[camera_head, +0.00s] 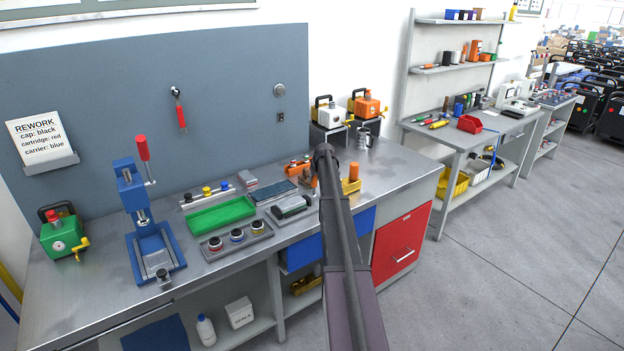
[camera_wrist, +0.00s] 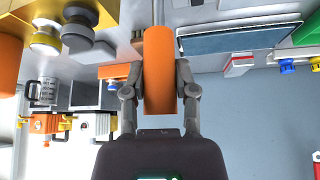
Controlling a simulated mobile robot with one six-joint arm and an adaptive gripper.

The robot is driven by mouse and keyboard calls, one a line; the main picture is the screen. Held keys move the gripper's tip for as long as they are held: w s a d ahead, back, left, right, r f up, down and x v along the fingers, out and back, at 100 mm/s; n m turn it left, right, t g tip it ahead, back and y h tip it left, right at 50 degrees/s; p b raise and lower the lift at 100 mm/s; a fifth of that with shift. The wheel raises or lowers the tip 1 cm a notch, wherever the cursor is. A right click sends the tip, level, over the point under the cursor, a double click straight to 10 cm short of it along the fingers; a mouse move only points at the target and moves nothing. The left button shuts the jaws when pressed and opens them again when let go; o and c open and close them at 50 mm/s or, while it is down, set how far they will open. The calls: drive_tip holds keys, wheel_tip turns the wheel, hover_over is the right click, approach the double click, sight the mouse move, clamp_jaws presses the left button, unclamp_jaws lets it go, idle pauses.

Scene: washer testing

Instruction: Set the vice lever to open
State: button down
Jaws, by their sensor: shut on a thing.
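An orange grip (camera_wrist: 160,72) on a metal rod, which appears to be the vice lever, stands in the middle of the wrist view. My gripper (camera_wrist: 160,90) has one finger on each side of the grip and is shut on it. Part of an orange body (camera_wrist: 113,72), perhaps the vice, shows just left of the grip. In the head view an orange fixture (camera_head: 296,168) stands on the bench, left of my arm. My arm hides most of my gripper and the grip there. I cannot tell the lever's setting.
A yellow block with an orange cylinder (camera_head: 354,174) stands right of my arm. A dark blue flat tray (camera_head: 275,191), a green tray (camera_head: 222,215) and a holder with several round parts (camera_head: 237,238) lie left. Two cased machines (camera_head: 330,114) stand on risers behind.

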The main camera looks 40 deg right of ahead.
drive_tip(key=shift+a, duration=0.2)
drive_tip(key=shift+c, duration=2)
unclamp_jaws()
drive_tip(key=shift+w, duration=0.1)
drive_tip(key=shift+d, duration=0.1)
